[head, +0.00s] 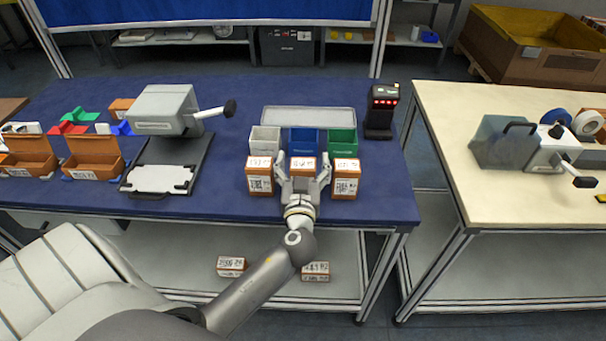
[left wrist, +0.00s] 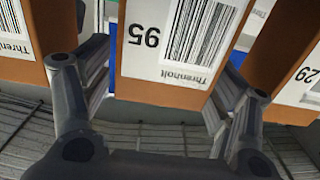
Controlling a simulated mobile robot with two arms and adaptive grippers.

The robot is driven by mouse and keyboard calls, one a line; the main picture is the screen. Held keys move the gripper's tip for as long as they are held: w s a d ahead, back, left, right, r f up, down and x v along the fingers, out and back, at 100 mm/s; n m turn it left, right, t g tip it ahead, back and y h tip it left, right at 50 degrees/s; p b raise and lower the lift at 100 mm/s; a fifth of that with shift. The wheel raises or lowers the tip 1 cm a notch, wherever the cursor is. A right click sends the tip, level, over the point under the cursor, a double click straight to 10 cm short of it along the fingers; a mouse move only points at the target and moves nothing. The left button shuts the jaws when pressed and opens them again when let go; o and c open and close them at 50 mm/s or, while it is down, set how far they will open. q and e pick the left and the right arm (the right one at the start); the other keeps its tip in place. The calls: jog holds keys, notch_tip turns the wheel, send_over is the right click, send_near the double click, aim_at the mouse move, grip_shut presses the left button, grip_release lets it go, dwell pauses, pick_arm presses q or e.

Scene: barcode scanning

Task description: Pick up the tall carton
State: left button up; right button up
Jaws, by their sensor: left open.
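Three orange-brown cartons with white barcode labels stand in a row on the blue table: a left carton (head: 260,177), a middle carton (head: 302,164) and a right carton (head: 346,178). They look close in height, so I cannot tell which is the tall one. My left gripper (head: 304,176) is open, with its fingers on either side of the middle carton. In the left wrist view the middle carton (left wrist: 180,45) stands between the two open fingers (left wrist: 158,118), its barcode label facing me. Parts of the neighbouring cartons show at both sides. My right gripper is not in view.
Grey (head: 264,139), blue (head: 303,140) and green (head: 342,142) bins stand behind the cartons. A black scanner with red lights (head: 382,108) is at the back right. A grey device (head: 164,110) stands left. Two more cartons lie on the shelf below.

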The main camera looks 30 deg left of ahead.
pick_arm(q)
jog(key=shift+c, duration=0.2)
jog(key=c, duration=1.2)
jog(key=shift+r, duration=0.1)
